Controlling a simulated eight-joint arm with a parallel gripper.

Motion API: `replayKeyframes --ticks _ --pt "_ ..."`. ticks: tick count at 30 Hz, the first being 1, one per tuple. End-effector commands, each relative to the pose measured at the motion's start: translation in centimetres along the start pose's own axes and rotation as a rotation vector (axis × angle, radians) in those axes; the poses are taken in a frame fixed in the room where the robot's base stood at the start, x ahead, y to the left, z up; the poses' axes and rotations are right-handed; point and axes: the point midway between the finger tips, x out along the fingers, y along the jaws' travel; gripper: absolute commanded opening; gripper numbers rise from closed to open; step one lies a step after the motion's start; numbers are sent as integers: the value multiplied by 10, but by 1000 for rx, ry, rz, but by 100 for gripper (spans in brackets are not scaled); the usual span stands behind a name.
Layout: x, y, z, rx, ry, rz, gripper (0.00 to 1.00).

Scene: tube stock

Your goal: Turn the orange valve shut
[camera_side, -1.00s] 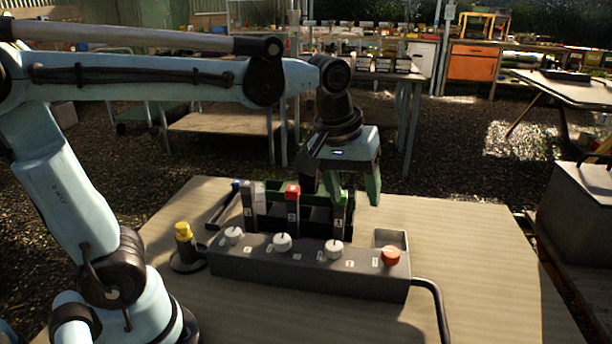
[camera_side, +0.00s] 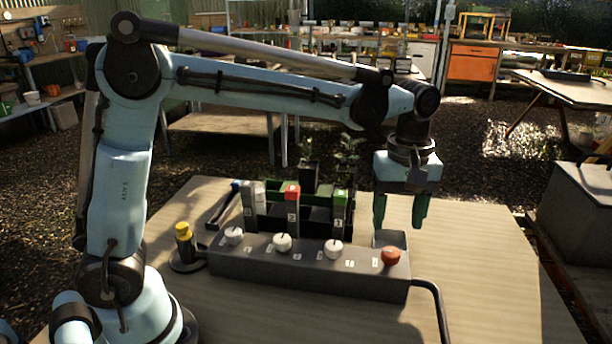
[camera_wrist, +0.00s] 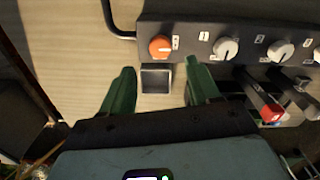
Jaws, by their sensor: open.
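The orange valve (camera_side: 390,256) is a round knob at the right end of a dark grey valve box on the table. In the wrist view the orange valve (camera_wrist: 160,46) carries a pale pointer mark and sits ahead of the fingers. My gripper (camera_side: 400,222) is above the table, behind and a little above the valve. A small square grey holder (camera_wrist: 156,78) shows between and beyond the fingertips. The fingers do not touch the valve.
Three white knobs (camera_side: 334,249) share the box (camera_side: 300,275) with the valve. Behind stand grey posts with red (camera_side: 292,190) and green tops, a dark crate and two potted plants (camera_side: 347,158). A yellow-topped item (camera_side: 184,232) stands at left. The table's right side is clear.

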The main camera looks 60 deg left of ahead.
Motion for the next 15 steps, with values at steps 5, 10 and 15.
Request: replayKeyframes --ticks 5,10,15 --pt "31 0 0 1 0 1 61" --pt "54 0 0 1 0 2 61" --pt "68 0 0 1 0 3 61"
